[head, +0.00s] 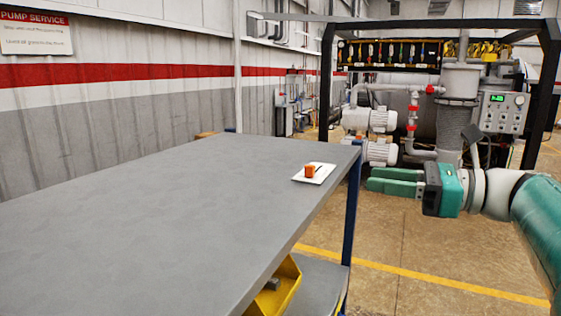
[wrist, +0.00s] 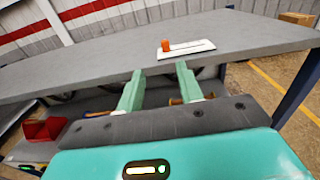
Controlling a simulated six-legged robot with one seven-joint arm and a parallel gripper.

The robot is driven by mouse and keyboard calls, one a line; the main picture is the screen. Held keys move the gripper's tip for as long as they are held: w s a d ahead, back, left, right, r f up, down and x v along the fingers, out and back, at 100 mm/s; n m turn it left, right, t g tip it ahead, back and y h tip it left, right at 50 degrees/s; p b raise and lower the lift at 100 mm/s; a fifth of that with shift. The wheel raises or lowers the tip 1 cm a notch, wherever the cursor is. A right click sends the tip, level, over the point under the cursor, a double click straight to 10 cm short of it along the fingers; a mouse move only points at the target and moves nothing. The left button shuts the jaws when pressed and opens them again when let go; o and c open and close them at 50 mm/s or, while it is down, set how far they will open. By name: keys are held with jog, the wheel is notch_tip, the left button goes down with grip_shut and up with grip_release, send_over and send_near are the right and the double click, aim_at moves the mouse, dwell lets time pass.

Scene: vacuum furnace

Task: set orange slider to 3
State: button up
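The orange slider (head: 309,170) is a small orange block on a white plate (head: 325,174) near the far right corner of the grey table. In the wrist view the orange slider (wrist: 166,46) stands at the left part of the white plate (wrist: 200,46), with a dark slot line running to its right. Scale numbers are too small to read. My gripper (head: 368,180) is to the right of the table, beyond its edge, apart from the slider. Its two green fingers (wrist: 158,85) are spread with nothing between them, pointing toward the table edge below the slider.
The grey table (head: 150,220) is otherwise bare on top. A blue leg (head: 352,210) stands at its right corner. Below are a yellow bin (head: 281,288) and a red bin (wrist: 45,130). Pump machinery (head: 440,110) stands behind. Floor right of the table is open.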

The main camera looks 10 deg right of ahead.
aim_at(314, 166)
jog(key=x, duration=0.9)
jog(key=w+x, duration=0.1)
jog(key=x, duration=0.3)
jog(key=shift+w+r, duration=0.15)
jog(key=shift+r, duration=0.1)
jog(key=shift+c, duration=0.3)
grip_shut()
